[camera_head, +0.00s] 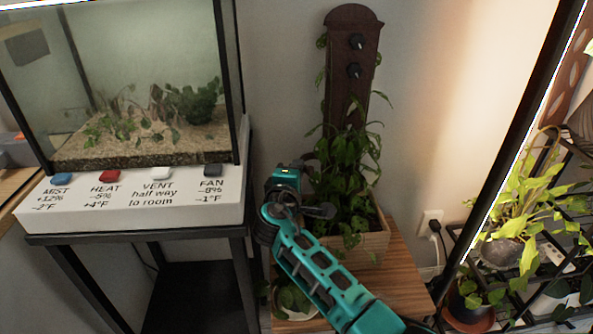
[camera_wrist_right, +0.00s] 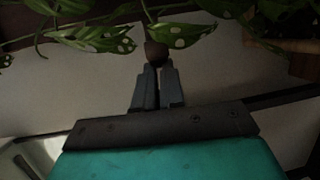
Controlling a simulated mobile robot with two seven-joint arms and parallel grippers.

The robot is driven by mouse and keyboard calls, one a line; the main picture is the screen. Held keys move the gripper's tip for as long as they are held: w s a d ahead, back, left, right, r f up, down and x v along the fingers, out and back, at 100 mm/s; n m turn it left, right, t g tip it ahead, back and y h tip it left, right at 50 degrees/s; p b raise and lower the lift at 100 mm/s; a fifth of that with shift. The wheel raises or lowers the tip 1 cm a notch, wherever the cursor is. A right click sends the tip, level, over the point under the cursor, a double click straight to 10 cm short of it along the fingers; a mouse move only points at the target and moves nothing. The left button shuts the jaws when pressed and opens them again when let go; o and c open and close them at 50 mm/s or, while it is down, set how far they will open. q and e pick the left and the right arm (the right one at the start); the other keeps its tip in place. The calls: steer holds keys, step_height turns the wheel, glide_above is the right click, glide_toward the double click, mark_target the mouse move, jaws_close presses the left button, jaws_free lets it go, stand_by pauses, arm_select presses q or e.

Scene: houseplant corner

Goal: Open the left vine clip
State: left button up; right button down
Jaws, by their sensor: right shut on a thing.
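A dark wooden board (camera_head: 349,104) stands upright behind a leafy vine (camera_head: 345,165) in a wooden planter (camera_head: 368,247). Two dark round knobs sit one above the other near the board's top. My right gripper shows in the right wrist view (camera_wrist_right: 154,72), its fingers shut on a small brown piece (camera_wrist_right: 155,50) just below spotted leaves (camera_wrist_right: 180,36). I cannot tell whether this piece is the left vine clip; no clip is clear in the head view. There my right arm reaches to the left side of the planter. My left gripper is not in view.
A glass terrarium (camera_head: 150,152) on a white base (camera_head: 140,212) with several coloured buttons stands at the left. A black plant rack (camera_head: 462,222) with potted plants is at the right. Vine leaves hang close around the right gripper. The wooden stand (camera_head: 405,275) has some bare top.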

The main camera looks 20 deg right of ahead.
steer(key=c, duration=1.4)
jaws_free()
steer(key=shift+w+a+r, duration=0.15)
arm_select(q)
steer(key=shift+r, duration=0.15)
arm_select(e)
steer(key=o, duration=0.4)
steer(key=shift+o, duration=0.2)
